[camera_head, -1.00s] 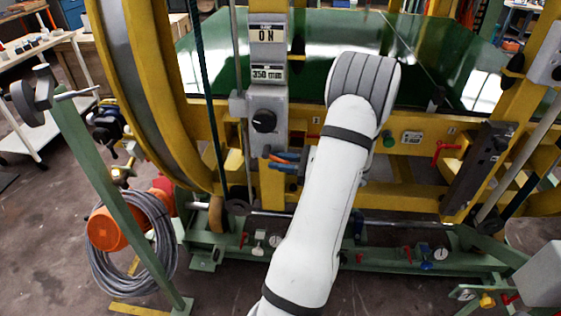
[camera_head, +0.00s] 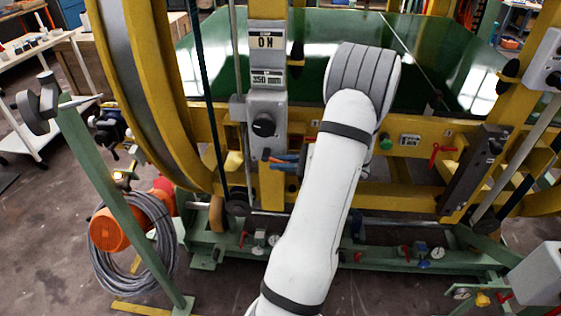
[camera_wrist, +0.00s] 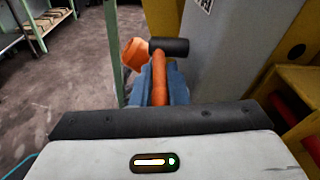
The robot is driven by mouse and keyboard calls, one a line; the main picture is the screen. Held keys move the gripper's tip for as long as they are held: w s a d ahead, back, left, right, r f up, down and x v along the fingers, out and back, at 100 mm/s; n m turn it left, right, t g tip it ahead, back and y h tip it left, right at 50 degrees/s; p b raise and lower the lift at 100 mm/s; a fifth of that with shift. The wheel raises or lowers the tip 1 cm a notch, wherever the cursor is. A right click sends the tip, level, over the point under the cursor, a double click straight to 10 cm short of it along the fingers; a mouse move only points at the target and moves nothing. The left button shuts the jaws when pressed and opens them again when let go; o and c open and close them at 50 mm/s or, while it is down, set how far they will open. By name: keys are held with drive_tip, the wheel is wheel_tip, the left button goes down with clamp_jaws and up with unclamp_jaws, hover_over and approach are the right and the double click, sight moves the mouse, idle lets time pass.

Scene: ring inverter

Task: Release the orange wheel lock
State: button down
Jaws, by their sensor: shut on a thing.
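The orange wheel lock (camera_wrist: 160,88) shows in the wrist view as an orange lever running up between my fingers, with a dark cylindrical grip at its far end. My gripper (camera_wrist: 155,76) has blue fingers shut on this orange lever, one on each side. In the head view my gripper (camera_head: 287,160) shows only as a bit of blue left of my white arm, beside the grey control column. A small orange bit of the lock (camera_head: 266,154) shows at its left end. The rest of the lock, and what it acts on, is hidden.
A grey control box (camera_head: 264,110) with a black knob stands just above the gripper. The large yellow ring (camera_head: 150,100) is to its left. A green post (camera_head: 110,190) and an orange reel with coiled cable (camera_head: 118,228) stand front left. Yellow beams (camera_wrist: 300,95) are close at right.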

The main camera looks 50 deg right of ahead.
drive_tip(key=c, duration=1.7)
unclamp_jaws()
drive_tip(key=v, duration=0.8)
drive_tip(key=shift+w, duration=0.1)
